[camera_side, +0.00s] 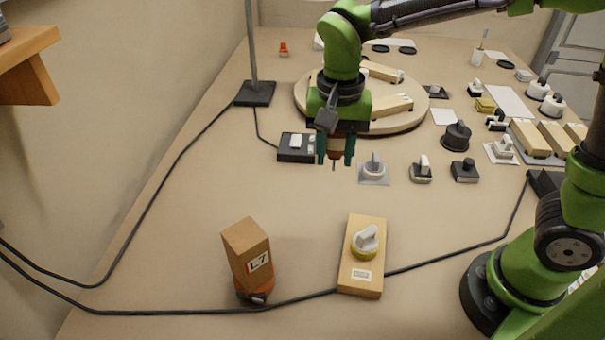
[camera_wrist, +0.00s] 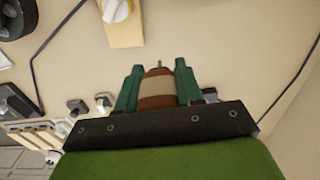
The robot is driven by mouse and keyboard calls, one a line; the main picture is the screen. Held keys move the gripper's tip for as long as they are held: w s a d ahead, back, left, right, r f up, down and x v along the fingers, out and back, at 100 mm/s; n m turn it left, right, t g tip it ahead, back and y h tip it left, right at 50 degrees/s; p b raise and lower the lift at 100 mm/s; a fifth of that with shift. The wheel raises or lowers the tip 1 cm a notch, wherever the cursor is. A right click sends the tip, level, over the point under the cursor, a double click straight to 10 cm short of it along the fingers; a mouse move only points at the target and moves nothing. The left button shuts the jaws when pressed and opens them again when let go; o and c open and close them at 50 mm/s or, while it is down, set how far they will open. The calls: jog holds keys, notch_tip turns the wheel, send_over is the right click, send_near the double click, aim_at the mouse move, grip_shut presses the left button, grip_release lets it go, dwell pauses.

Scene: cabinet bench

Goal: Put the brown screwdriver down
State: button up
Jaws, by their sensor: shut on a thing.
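My gripper (camera_side: 334,158) is shut on the brown screwdriver (camera_side: 334,145), with one green finger on each side of its handle. In the wrist view the screwdriver (camera_wrist: 157,88) shows a brown handle with a paler band, between the gripper's fingers (camera_wrist: 156,82). Its thin metal tip points down in the side view and away from the palm in the wrist view. The tip appears to be above the bench, though the exact gap is hard to tell.
A black switch box (camera_side: 296,148) is just left of the gripper, and a grey-plated knob (camera_side: 374,168) is to the right. A round wooden board (camera_side: 405,122) lies behind. An L7 block (camera_side: 248,258) and a wooden block with a knob (camera_side: 362,270) stand in front. Bench between is clear.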

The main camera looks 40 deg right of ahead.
notch_tip(320, 180, down, 12)
jog(key=w+a, duration=0.2)
jog(key=w, duration=0.2)
jog(key=w+a+f, duration=0.1)
jog(key=w+a, duration=0.1)
jog(key=w, duration=0.3)
jog(key=w+a, duration=0.2)
jog(key=w, duration=0.3)
jog(key=shift+w+f, duration=0.25)
jog(key=shift+w+a+f, duration=0.1)
jog(key=shift+w+f, duration=0.05)
jog(key=shift+f, duration=1.6)
jog(key=shift+f, duration=0.2)
jog(key=o, duration=1.1)
jog(key=shift+c, duration=0.2)
